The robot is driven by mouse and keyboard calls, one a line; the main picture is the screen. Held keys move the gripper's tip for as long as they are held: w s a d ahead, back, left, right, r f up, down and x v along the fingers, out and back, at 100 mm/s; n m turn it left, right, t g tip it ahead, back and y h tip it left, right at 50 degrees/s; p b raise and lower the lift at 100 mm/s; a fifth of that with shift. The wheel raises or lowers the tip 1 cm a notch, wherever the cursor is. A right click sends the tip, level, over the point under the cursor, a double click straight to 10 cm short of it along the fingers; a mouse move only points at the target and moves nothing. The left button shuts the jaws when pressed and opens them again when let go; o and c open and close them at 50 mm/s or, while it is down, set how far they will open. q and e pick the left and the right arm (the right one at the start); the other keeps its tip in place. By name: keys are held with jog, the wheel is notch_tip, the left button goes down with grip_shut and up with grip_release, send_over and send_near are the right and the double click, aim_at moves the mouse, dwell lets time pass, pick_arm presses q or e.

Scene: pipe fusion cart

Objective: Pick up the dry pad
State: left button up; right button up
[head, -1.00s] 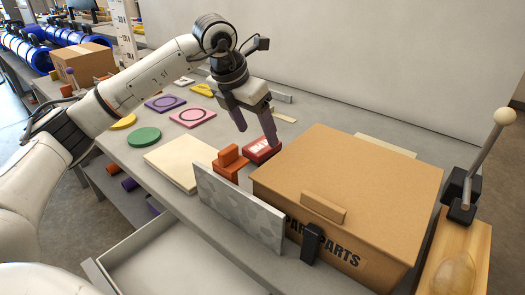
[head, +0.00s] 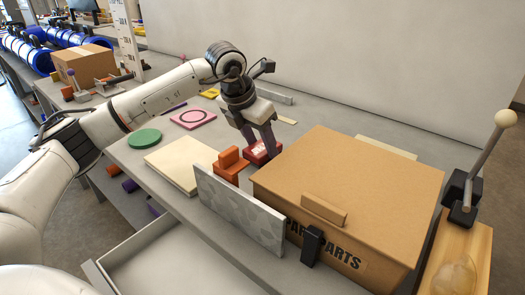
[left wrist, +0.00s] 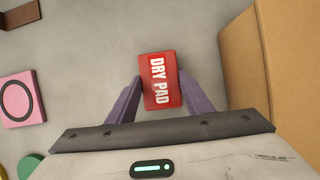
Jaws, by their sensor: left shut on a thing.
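The dry pad (left wrist: 162,80) is a red block with white "DRY PAD" lettering. In the left wrist view it sits between the two purple-grey fingers of my left gripper (left wrist: 161,92), which is shut on it. In the head view the dry pad (head: 262,152) is at the grey table top, left of the cardboard box, with my left gripper (head: 262,143) over it from above. The fingers hide part of it there. I cannot tell whether it is lifted off the table. My right gripper is not in view.
A cardboard parts box (head: 350,190) stands close on the right, behind a speckled grey panel (head: 240,215). An orange-brown block (head: 230,165) is just left of the pad. A cream board (head: 180,165), pink plate (head: 193,119) and green disc (head: 145,138) lie farther left.

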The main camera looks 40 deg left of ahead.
aim_at(261, 148)
pick_arm(q)
notch_tip(261, 148, up, 10)
jog(key=shift+p, duration=0.4)
